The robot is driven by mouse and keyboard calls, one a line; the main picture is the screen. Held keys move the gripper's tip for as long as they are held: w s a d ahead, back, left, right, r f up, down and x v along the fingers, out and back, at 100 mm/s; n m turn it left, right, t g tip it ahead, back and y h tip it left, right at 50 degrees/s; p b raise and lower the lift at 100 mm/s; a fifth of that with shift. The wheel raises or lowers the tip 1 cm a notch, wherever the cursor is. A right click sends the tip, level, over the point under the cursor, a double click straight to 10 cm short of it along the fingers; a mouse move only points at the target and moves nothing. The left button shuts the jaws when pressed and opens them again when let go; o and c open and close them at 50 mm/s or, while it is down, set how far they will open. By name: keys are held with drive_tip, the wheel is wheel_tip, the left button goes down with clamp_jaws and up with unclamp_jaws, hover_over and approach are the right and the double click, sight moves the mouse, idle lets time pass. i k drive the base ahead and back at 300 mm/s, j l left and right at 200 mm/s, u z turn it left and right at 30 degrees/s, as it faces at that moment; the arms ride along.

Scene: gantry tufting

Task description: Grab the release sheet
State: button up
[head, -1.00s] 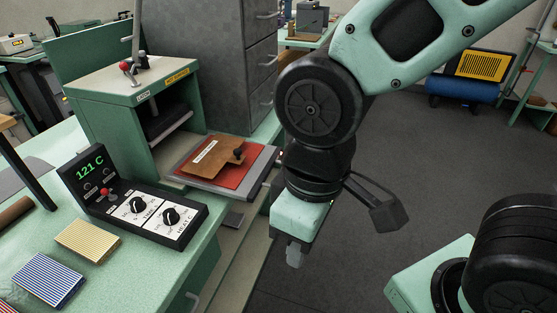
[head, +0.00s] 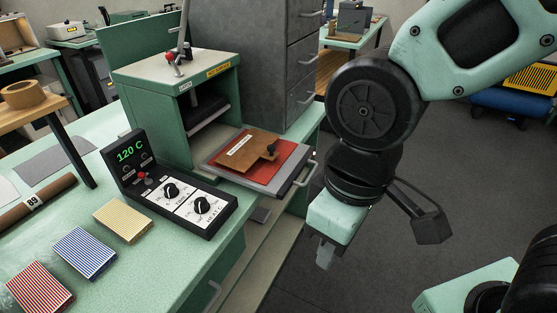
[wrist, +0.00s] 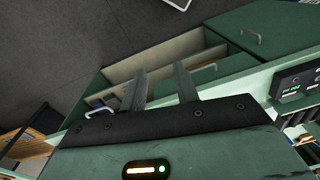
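The release sheet appears to be the brown sheet (head: 246,150) with a white label too small to read and a black knob at its right. It lies on a red pad (head: 272,170) on the grey tray (head: 284,187) that sticks out of the green press (head: 150,100). My gripper (head: 324,256) hangs to the right of the tray and nearer, pointing down and apart from the sheet. In the wrist view my gripper (wrist: 163,88) has its two fingers apart with nothing between them. The sheet does not show there.
A control box (head: 172,190) reading 120 C stands on the green bench (head: 150,262) before the press. Striped red, blue (head: 85,252) and yellow pads lie to its left. A grey cabinet (head: 270,60) stands behind the tray. The dark floor (head: 300,270) at right is open.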

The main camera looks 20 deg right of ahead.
sight(255, 144)
drive_tip(key=i+l, duration=0.2)
drive_tip(key=i, duration=0.2)
drive_tip(key=i+l, duration=0.45)
drive_tip(key=i, duration=0.3)
